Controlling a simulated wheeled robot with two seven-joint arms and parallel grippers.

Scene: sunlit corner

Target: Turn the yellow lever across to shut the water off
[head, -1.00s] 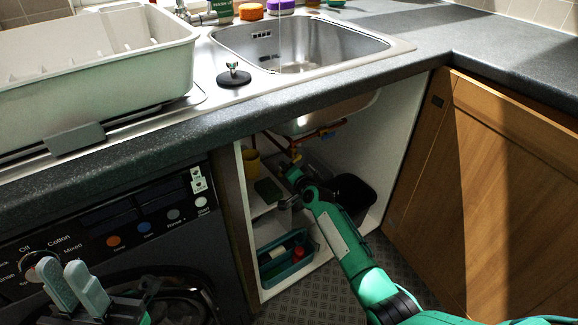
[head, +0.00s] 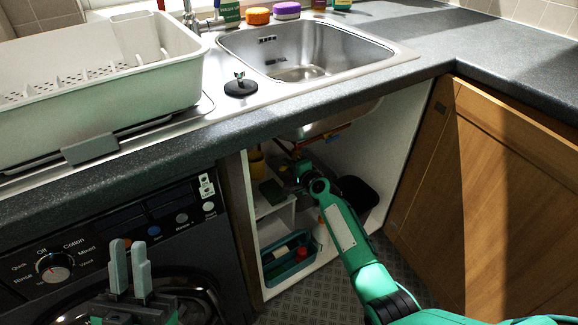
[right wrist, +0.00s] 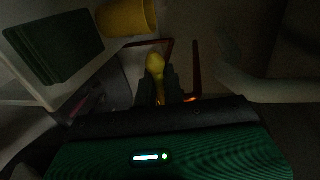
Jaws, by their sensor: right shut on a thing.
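The yellow lever (right wrist: 155,64) is in the dark cupboard under the sink. In the right wrist view its rounded end shows between my right gripper's fingers (right wrist: 156,86), which are shut on it. In the head view, my right arm reaches into the cupboard and its wrist hides the lever. My left gripper (head: 128,268) is empty in front of the washing machine, its fingers upright with a narrow gap between them. No water stream shows over the steel sink (head: 300,58).
Orange-red pipes run around the lever. A yellow pot (right wrist: 127,16) and a dark green block (right wrist: 55,45) are close by. A teal caddy (head: 288,262) and a black bin (head: 357,193) stand low in the cupboard. The worktop (head: 220,143) edge is above my arm.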

